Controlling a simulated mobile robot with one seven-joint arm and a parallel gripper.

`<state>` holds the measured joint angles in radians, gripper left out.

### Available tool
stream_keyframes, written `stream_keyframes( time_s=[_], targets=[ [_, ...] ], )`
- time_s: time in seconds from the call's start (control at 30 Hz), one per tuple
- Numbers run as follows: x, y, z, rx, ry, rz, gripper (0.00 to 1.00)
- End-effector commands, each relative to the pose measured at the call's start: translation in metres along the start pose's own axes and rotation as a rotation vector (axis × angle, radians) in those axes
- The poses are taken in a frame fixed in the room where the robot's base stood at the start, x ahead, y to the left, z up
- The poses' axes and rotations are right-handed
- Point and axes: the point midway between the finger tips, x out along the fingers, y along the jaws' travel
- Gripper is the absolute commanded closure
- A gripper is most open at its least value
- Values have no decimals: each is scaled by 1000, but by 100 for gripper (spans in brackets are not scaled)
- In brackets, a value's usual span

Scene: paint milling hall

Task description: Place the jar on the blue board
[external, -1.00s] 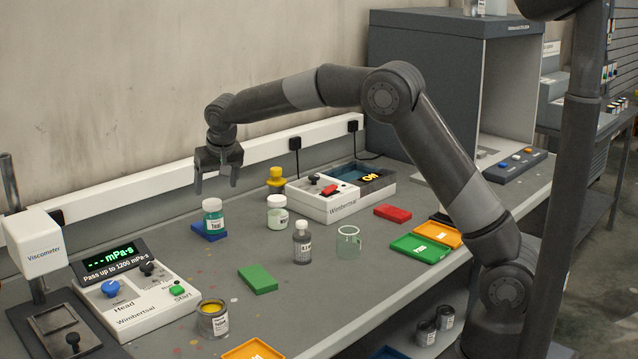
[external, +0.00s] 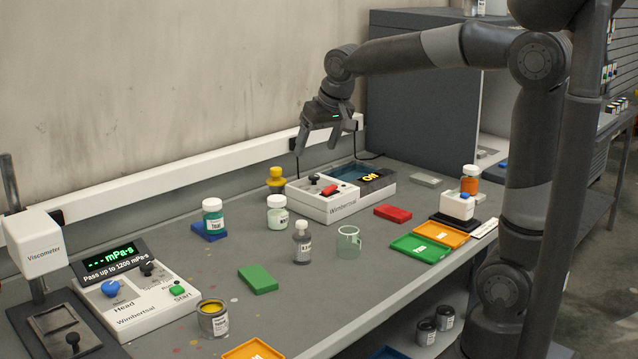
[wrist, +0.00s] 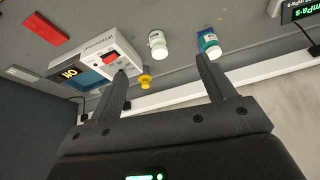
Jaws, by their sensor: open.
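A teal jar with a white lid (external: 212,218) stands upright on the small blue board (external: 200,230), left of the middle of the bench. The teal jar also shows in the wrist view (wrist: 208,42). A white jar (external: 277,213) stands on the bench to its right, and it shows in the wrist view too (wrist: 158,44). My gripper (external: 318,148) is open and empty, in the air above the control box, up and to the right of both jars. In the wrist view nothing is between the fingers (wrist: 162,68) at their tips.
A grey bottle (external: 302,243), a clear beaker (external: 348,243), and green (external: 258,279) and red (external: 393,213) blocks stand nearby. The viscometer (external: 34,243) is at left. Some front-left bench is clear.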

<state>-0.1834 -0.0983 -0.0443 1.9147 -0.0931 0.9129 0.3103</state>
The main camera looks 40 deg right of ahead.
Motion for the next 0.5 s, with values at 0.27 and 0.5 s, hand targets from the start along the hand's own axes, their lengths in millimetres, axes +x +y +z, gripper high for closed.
stream_keyframes(
  time_s=[0.27, 0.5],
  targets=[
    [-42, 45, 96, -49, 31, -18, 25],
    [-51, 70, 179, -96, 57, -21, 25]
  ],
)
